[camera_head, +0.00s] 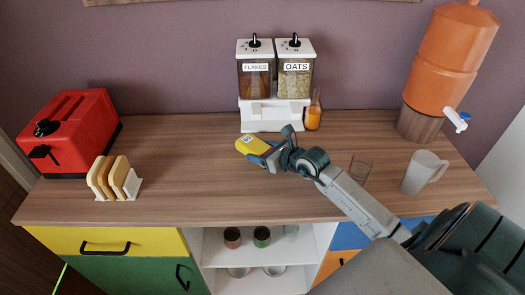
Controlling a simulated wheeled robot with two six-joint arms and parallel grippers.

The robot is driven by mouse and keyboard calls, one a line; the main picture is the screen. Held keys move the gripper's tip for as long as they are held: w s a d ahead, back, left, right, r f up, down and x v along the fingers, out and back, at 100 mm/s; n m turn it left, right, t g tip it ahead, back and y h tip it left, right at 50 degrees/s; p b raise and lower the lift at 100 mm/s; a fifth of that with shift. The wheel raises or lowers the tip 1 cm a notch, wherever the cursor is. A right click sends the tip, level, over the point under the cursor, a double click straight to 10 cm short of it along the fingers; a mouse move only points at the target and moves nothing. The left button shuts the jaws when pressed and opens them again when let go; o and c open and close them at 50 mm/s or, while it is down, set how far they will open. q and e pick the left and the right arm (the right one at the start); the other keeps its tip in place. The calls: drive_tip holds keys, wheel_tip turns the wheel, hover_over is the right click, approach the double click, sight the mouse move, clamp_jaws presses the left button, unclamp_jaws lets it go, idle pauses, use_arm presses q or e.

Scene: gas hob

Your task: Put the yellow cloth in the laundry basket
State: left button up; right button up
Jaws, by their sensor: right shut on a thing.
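A small yellow item (251,144) with a pale label is at the middle of the wooden counter, in front of the cereal dispensers. It looks boxy, and I cannot tell whether it is a cloth. My right gripper (268,157) reaches in from the lower right and is shut on this item. The gripper covers its right end, and I cannot tell whether it touches the counter. No laundry basket shows in this view. My left gripper is not in view.
A red toaster (72,128) and a toast rack (117,180) stand left. Dispensers (275,83) and an orange bottle (314,112) stand at the back. A glass (361,168), white jug (423,172) and orange drink dispenser (448,60) are right. The front middle counter is clear.

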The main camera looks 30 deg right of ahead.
drive_tip(key=shift+f, duration=0.1)
drive_tip(key=o, duration=1)
